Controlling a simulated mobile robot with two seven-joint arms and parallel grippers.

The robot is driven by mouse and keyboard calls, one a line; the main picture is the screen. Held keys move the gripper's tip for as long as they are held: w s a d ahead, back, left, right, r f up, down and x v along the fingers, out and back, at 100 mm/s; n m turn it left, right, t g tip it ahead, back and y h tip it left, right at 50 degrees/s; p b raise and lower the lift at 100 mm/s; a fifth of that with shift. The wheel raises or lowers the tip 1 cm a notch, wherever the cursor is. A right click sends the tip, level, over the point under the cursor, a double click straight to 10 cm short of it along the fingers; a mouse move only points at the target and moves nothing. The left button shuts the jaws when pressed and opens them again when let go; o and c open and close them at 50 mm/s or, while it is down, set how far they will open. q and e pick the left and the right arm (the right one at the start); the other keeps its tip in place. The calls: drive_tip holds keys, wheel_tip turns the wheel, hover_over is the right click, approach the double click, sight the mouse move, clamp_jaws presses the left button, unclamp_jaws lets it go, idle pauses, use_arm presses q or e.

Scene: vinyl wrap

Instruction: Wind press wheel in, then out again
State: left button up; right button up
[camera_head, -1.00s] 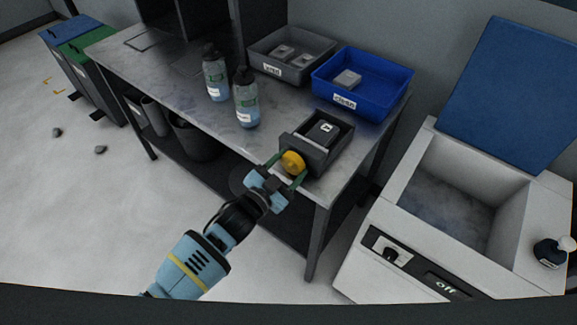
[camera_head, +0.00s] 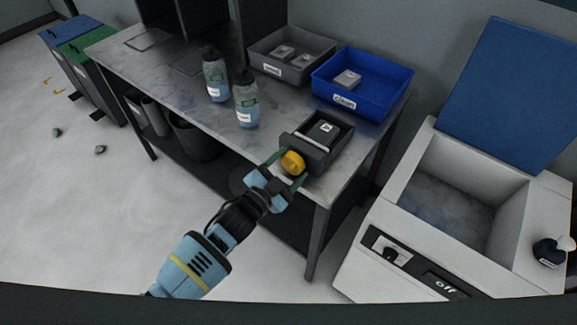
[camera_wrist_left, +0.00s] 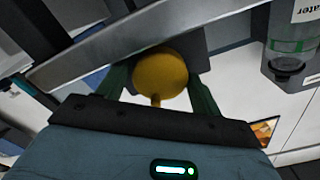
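The press is a dark open-topped box (camera_head: 301,139) at the front right corner of the metal table. A small block with a white mark (camera_head: 324,128) lies inside it. The yellow press wheel (camera_head: 292,162) is on its front side, and it also shows in the left wrist view (camera_wrist_left: 160,73), with a small knob pointing down. My left gripper (camera_head: 287,168) has its green fingers on both sides of the wheel, seemingly touching its rim. In the left wrist view the fingers (camera_wrist_left: 160,85) flank the wheel. My right gripper is not in view.
Two bottles (camera_head: 216,78) (camera_head: 246,103) stand left of the press. A grey bin (camera_head: 262,68) and a blue bin (camera_head: 375,103), both holding small blocks, sit behind it. A white machine (camera_head: 410,190) with a raised blue lid stands at the right.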

use_arm(q)
drive_tip(key=shift+o, duration=1.2)
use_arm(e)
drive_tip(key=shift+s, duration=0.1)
use_arm(q)
drive_tip(key=shift+f, duration=0.15)
drive_tip(key=n, duration=0.3)
drive_tip(key=shift+n, duration=0.4)
drive_tip(key=n, duration=0.3)
drive_tip(key=shift+b, duration=0.35)
drive_tip(key=s+a+f+n+g+y+p, duration=0.1)
drive_tip(key=s+a+f, duration=0.3)
drive_tip(key=s, duration=0.5)
drive_tip(key=s+a+f+n+g+y, duration=0.1)
drive_tip(key=s+a+f+n+y, duration=0.1)
drive_tip(key=s+a, duration=0.3)
drive_tip(key=s+a+f+n+g+y+p, duration=0.1)
drive_tip(key=s+a+f, duration=0.4)
drive_tip(key=s, duration=0.8)
drive_tip(key=shift+s+a+f+n+g+y+p, duration=0.15)
drive_tip(key=shift+n+y+p, duration=0.1)
drive_tip(key=shift+y, duration=0.45)
drive_tip(key=shift+w+a+f+n+g+y+p, duration=0.15)
drive_tip(key=shift+n+y, duration=0.1)
drive_tip(key=shift+y, duration=0.45)
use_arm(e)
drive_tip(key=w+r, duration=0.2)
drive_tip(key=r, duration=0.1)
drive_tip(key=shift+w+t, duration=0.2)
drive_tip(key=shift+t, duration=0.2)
